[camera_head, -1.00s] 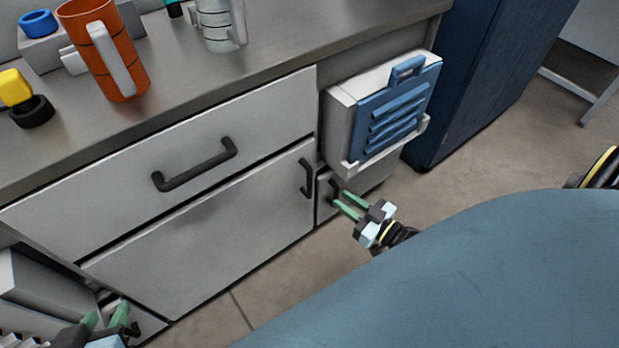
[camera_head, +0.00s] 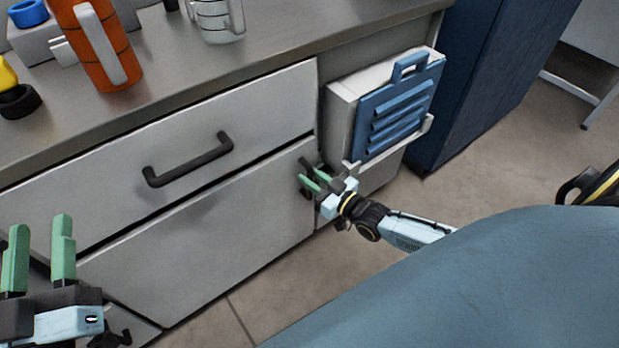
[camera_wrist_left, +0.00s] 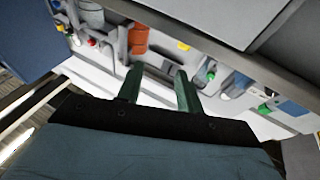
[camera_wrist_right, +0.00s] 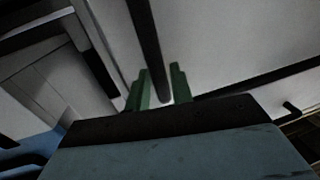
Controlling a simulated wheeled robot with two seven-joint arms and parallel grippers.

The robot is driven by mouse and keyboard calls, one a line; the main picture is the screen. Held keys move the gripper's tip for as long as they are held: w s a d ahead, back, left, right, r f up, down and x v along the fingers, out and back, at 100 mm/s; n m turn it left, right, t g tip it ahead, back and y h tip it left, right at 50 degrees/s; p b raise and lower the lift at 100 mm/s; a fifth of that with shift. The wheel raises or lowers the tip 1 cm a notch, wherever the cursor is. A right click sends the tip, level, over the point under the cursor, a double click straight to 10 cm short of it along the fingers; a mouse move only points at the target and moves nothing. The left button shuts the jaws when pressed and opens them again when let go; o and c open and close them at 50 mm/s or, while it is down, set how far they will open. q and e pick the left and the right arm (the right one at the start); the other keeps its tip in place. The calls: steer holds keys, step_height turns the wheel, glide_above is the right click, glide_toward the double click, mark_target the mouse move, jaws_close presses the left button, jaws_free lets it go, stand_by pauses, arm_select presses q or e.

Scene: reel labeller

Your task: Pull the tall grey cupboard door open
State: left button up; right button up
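The large grey cupboard door (camera_head: 205,235) is below a wide drawer and looks shut, flush with the front. Its dark upright bar handle is at its right edge, mostly hidden by my right gripper (camera_head: 310,176) in the head view. In the right wrist view the handle (camera_wrist_right: 147,45) runs down between the two green fingers of my right gripper (camera_wrist_right: 160,80). Those fingers are apart, with a gap beside the bar. My left gripper (camera_head: 40,236) is open and empty at the lower left, in front of the cabinet.
The drawer (camera_head: 255,112) above has a horizontal dark handle (camera_head: 188,160). A white box with a blue louvred front (camera_head: 395,108) sticks out just above and right of my right gripper. An orange mug (camera_head: 98,50) stands on the counter. The floor in front is clear.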

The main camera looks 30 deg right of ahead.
steer(key=shift+w+a, duration=0.15)
steer(key=shift+w, duration=0.3)
jaws_close()
steer(key=shift+s, duration=0.15)
